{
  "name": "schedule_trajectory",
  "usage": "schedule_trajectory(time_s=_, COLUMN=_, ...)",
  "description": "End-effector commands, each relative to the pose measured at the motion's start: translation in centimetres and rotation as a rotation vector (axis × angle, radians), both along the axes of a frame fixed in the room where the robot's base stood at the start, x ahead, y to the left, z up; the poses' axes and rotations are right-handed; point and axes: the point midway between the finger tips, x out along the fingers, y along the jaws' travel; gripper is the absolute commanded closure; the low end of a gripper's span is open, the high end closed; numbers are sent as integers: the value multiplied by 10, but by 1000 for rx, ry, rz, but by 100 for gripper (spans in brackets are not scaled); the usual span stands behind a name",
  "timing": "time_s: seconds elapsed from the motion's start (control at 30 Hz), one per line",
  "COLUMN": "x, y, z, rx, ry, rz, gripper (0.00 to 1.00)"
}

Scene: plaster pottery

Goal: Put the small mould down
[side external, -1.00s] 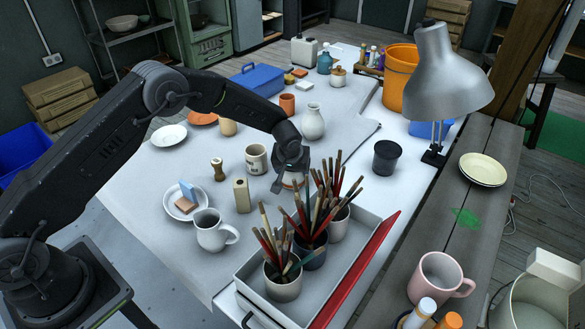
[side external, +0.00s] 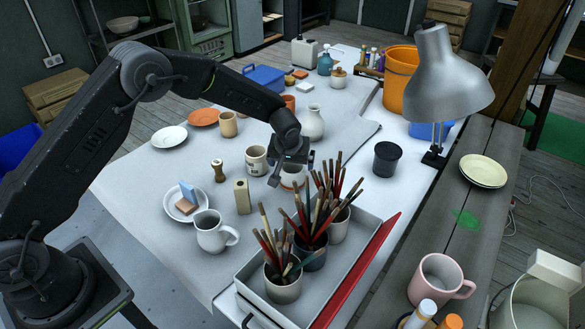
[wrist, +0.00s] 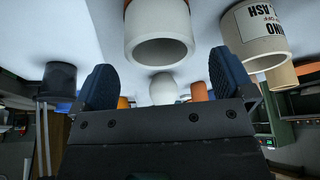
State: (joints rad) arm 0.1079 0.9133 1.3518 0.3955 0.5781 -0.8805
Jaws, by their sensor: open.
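The small mould, a pale cylinder (side external: 292,184) with a reddish band, stands upright on the white table beneath my gripper (side external: 292,160), partly hidden by it and by the brushes. In the wrist view, which looks upside down, a white hollow cylinder (wrist: 158,25) that seems to be the mould shows its round opening beyond my gripper (wrist: 162,64). The two dark blue fingers are spread apart with nothing between them. The mould appears clear of the fingers.
A lettered mug (side external: 256,160) stands close left of the mould; it also shows in the wrist view (wrist: 258,28). Brush-filled pots stand in a grey tray (side external: 345,290) in front. A white vase (side external: 313,122) stands behind. Table to the right is clear before a black cup (side external: 386,158).

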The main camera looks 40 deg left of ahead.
Motion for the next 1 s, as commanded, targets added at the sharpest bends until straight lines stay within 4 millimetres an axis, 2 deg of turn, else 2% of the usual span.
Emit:
schedule_trajectory(time_s=0.1, x=-8, y=-5, z=25, rx=0, ry=-4, rz=-1, gripper=0)
schedule_trajectory(time_s=0.3, x=-20, y=-10, z=53, rx=-1, ry=0, rz=0, gripper=0)
schedule_trajectory(time_s=0.63, x=-24, y=-12, z=64, rx=0, ry=1, rz=-1, gripper=0)
schedule_trajectory(time_s=0.73, x=-29, y=-10, z=76, rx=-1, ry=-4, rz=-7, gripper=0)
schedule_trajectory(time_s=0.87, x=-50, y=-3, z=120, rx=1, ry=-11, rz=-40, gripper=0)
schedule_trajectory(time_s=1.0, x=-96, y=7, z=178, rx=2, ry=-19, rz=-100, gripper=0)
